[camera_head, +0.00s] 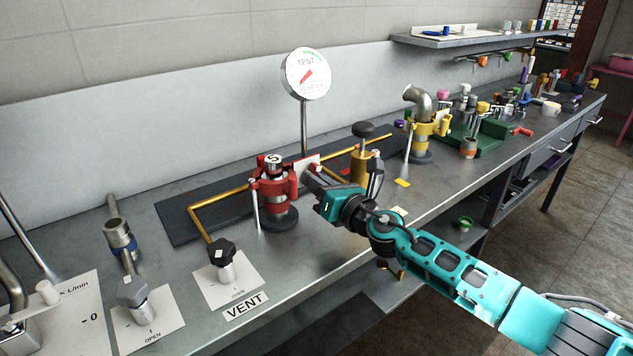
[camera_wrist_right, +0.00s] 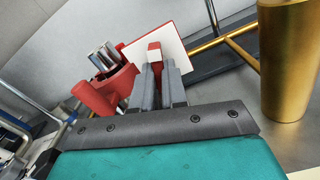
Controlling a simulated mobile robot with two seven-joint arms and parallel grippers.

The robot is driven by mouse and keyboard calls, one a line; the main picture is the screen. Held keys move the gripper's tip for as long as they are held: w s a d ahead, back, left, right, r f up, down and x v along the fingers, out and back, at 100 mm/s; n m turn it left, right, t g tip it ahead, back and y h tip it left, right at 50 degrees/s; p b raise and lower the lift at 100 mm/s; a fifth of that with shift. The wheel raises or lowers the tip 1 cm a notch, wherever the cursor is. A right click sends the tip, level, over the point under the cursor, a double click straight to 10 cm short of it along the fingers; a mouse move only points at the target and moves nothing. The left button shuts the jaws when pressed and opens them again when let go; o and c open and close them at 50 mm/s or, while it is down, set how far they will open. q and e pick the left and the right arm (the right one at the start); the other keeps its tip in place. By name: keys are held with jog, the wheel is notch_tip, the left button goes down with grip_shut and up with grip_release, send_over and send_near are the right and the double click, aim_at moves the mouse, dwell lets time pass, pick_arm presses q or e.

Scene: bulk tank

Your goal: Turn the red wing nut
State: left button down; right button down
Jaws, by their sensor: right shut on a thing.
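A red clamp (camera_head: 270,190) sits around an upright metal fitting on a dark round base on the bench. It also shows in the right wrist view (camera_wrist_right: 118,82). My right gripper (camera_head: 310,176) reaches the clamp's right side, beside a white card (camera_head: 306,164). In the right wrist view my right gripper (camera_wrist_right: 157,75) has its grey fingers shut on a red piece, the red wing nut (camera_wrist_right: 154,52), whose tip shows between them. The fingers hide the rest of it. My left gripper is not in view.
A brass cylinder (camera_head: 359,166) with a dark knob stands close to the right of my right gripper, large in the wrist view (camera_wrist_right: 290,70). A gauge (camera_head: 307,73) rises on a pole behind. A black-knobbed valve (camera_head: 223,258) stands in front left, by the VENT label.

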jog(key=shift+n, duration=0.9)
jog(key=c, duration=1.2)
grip_release()
jog(key=shift+o, duration=0.2)
jog(key=shift+s+d+p, duration=0.35)
jog(key=shift+s+d, duration=0.05)
jog(key=p+v, duration=0.1)
jog(key=v, duration=0.9)
jog(key=shift+s+d+p, duration=0.1)
jog(key=shift+s+p, duration=0.05)
jog(key=shift+p, duration=0.2)
jog(key=shift+s+d, duration=0.4)
jog(key=shift+s, duration=0.2)
